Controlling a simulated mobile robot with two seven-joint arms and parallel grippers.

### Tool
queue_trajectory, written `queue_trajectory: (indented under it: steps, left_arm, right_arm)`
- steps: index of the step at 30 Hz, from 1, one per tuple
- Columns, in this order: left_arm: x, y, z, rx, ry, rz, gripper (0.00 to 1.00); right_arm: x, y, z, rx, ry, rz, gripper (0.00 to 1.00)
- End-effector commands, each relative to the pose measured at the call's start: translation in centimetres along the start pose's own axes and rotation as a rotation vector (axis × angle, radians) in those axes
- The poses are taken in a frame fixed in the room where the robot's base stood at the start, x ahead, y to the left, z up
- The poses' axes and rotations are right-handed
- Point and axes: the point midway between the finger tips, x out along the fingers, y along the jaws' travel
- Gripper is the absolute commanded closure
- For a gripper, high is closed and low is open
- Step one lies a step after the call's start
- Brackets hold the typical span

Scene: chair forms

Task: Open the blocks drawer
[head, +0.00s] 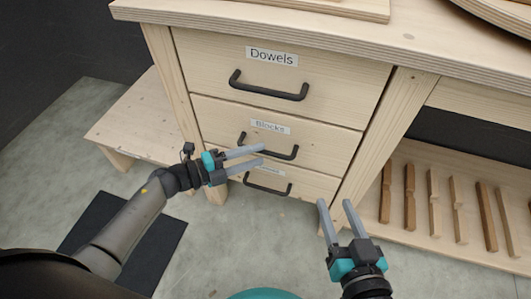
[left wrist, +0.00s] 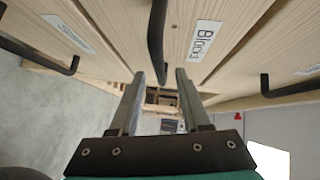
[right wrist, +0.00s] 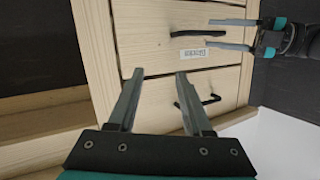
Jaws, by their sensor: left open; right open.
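The blocks drawer (head: 225,118) is the middle drawer of a wooden bench and looks shut, its front level with its neighbours. Its black bar handle (head: 284,154) is partly covered by my left gripper (head: 262,154), which is open in front of it. In the left wrist view the Blocks label (left wrist: 205,40) is readable, and the handle (left wrist: 157,40) reaches into the gap between the open fingers (left wrist: 160,77). I cannot tell whether they touch it. My right gripper (head: 334,202) is open and empty, low in front of the bench's right leg.
The Dowels drawer (head: 200,60) is above and a third drawer (head: 315,184) below, both shut with black handles; the lower label is partly hidden. A low wooden platform (head: 125,128) stands left. A shelf (head: 400,235) with several wooden pieces is right. The floor in front is clear.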

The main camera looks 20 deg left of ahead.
Motion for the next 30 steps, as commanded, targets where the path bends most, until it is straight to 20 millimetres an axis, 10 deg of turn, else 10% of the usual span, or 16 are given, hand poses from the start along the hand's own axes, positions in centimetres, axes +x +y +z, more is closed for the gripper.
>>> queue_trajectory:
  steps: [25, 30]
  left_arm:
    - [3.5, 0.0, -0.1, -0.002, 0.001, 0.0, 0.53]
    - [3.5, 0.0, -0.1, -0.001, 0.001, 0.0, 0.71]
  right_arm:
    - [-0.9, -1.5, -1.0, 0.045, 0.202, -0.036, 0.5]
    - [-0.9, -1.5, -1.0, 0.045, 0.202, -0.036, 0.5]
